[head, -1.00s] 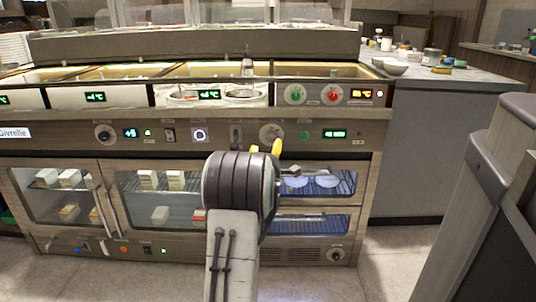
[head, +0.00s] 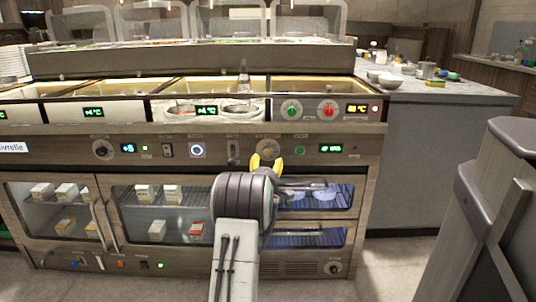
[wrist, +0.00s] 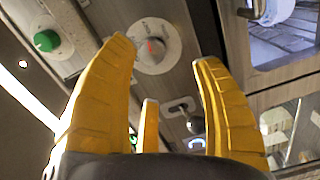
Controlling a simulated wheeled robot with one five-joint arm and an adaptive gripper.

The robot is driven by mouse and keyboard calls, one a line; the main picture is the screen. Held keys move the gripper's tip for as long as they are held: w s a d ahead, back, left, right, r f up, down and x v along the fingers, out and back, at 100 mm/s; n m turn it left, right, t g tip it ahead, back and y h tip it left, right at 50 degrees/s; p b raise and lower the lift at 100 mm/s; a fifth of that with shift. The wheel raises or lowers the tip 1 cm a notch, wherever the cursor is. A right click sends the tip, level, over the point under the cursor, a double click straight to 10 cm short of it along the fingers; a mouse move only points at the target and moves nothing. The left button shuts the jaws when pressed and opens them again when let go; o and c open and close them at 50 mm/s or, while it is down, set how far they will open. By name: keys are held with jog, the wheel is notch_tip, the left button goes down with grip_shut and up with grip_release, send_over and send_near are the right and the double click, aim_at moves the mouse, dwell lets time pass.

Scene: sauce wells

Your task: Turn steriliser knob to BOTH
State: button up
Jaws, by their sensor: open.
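My gripper (head: 266,162) has yellow fingers, spread open and empty. In the wrist view my gripper (wrist: 165,62) has fingers on either side of the knob's line of sight; contact is not visible. My arm hides the panel below.
A lit glass drawer (head: 318,196) lies below right. A grey post (head: 490,215) stands at the right.

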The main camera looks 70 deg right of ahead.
aim_at(268, 153)
jog(key=shift+w+d+r+m+b, duration=0.15)
jog(key=shift+w+d+m+b, duration=0.15)
jog(key=shift+d+m, duration=0.9)
jog(key=shift+w+d+r+m+b, duration=0.2)
jog(key=shift+w+d+m, duration=0.15)
jog(key=shift+d+m, duration=0.9)
jog(key=shift+w+d+r+m+b, duration=0.1)
jog(key=shift+w+d+m+b, duration=0.2)
jog(key=shift+d+m, duration=0.9)
jog(key=shift+o, duration=0.3)
jog(key=c, duration=1.3)
jog(key=shift+o, duration=0.2)
